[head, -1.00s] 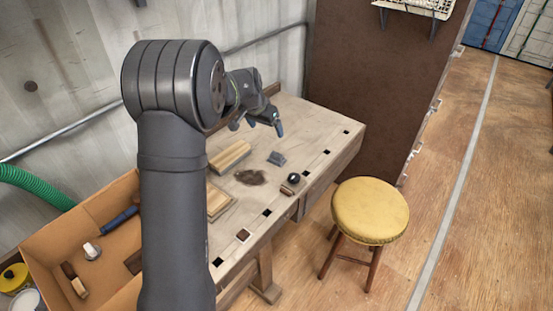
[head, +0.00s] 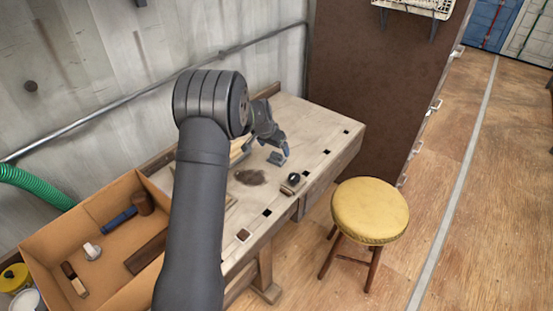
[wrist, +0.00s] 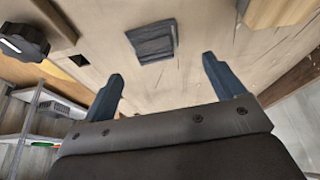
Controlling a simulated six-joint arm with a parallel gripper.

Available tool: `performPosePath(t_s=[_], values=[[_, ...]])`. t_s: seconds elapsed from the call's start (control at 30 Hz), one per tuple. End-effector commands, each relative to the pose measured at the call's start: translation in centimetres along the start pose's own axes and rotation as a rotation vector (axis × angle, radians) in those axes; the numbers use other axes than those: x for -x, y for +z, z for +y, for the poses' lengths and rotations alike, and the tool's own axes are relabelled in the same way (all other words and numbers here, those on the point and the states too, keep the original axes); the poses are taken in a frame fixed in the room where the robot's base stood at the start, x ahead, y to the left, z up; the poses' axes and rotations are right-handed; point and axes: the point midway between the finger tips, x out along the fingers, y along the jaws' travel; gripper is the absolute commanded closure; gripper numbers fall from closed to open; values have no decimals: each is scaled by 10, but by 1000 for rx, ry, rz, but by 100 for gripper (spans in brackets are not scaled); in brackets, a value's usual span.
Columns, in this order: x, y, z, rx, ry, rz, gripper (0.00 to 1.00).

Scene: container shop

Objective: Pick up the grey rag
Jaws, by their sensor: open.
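The grey rag (wrist: 152,42) is a small folded dark-grey cloth lying flat on the wooden workbench (head: 317,127). In the wrist view it lies beyond and between my two fingertips, apart from both. In the head view the rag (head: 277,159) is partly hidden by my gripper (head: 281,150), which hangs just above or beside it. My gripper (wrist: 162,72) is open and empty, with blue fingers spread to either side of the rag. The exact height above the bench is hard to tell.
A dark knob tool (head: 292,179) lies near the bench's front edge, close to the rag. A cardboard box (head: 62,223) with tools stands at left. A yellow stool (head: 370,211) stands in front. The bench's far right is clear.

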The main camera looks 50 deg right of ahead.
Motion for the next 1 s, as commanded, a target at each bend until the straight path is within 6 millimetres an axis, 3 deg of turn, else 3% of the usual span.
performPosePath(t_s=[0.33, 0.6, 0.83, 1.0], values=[[-45, 6, 5, 0, 2, -2, 13], [-48, 6, 5, 0, 1, 0, 13], [-48, 6, 5, 0, 1, -1, 58], [-48, 6, 5, 0, 1, 0, 61]])
